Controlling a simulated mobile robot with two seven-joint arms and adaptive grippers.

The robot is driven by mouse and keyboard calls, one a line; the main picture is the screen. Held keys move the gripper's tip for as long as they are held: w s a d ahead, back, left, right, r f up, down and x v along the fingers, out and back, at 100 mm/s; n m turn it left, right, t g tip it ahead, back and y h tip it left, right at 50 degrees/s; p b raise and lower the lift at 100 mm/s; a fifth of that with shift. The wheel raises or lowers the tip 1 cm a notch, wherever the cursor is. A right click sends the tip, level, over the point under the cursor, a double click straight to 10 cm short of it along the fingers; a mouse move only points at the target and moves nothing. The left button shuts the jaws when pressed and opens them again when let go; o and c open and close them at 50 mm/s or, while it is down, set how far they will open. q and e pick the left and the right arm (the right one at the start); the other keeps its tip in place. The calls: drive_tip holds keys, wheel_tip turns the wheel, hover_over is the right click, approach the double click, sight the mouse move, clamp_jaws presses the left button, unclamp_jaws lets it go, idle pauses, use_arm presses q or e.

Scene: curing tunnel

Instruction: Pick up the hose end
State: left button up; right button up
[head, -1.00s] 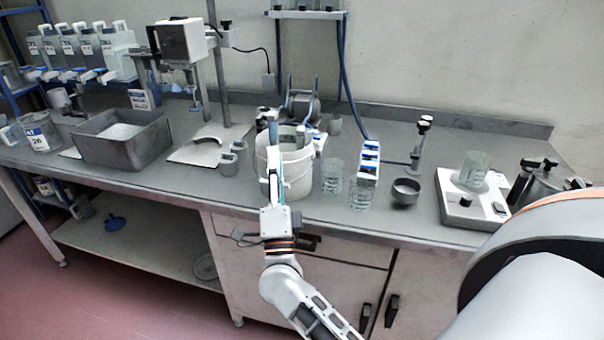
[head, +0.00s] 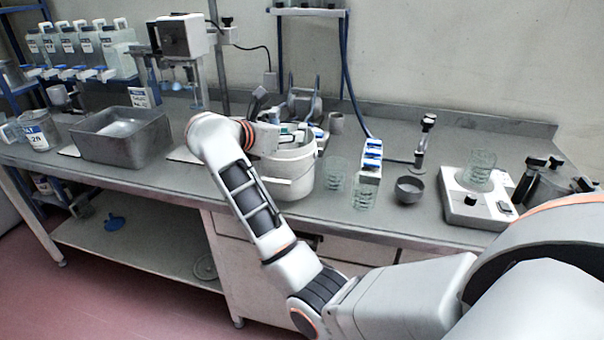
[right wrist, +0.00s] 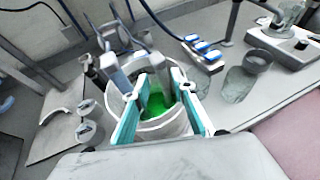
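A blue hose (head: 350,90) hangs down the wall from the upper rack to the bench, near a small block with blue tops. It also shows in the right wrist view (right wrist: 158,22). I cannot clearly make out its free end. Grey upright pieces stand near the fingertips. My left gripper is not in view.
The blue-topped block (head: 370,160), glass beakers (head: 335,172) and a dark cup (head: 409,189) stand right of the bucket (head: 291,185). A clamp stand (head: 424,145) is behind them. A grey reel (head: 302,103) stands behind the bucket. A grey tub (head: 122,150) is left.

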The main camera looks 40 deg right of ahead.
drive_tip(key=b+x, duration=0.2)
drive_tip(key=x, duration=0.3)
drive_tip(key=shift+d+r, duration=0.1)
clamp_jaws()
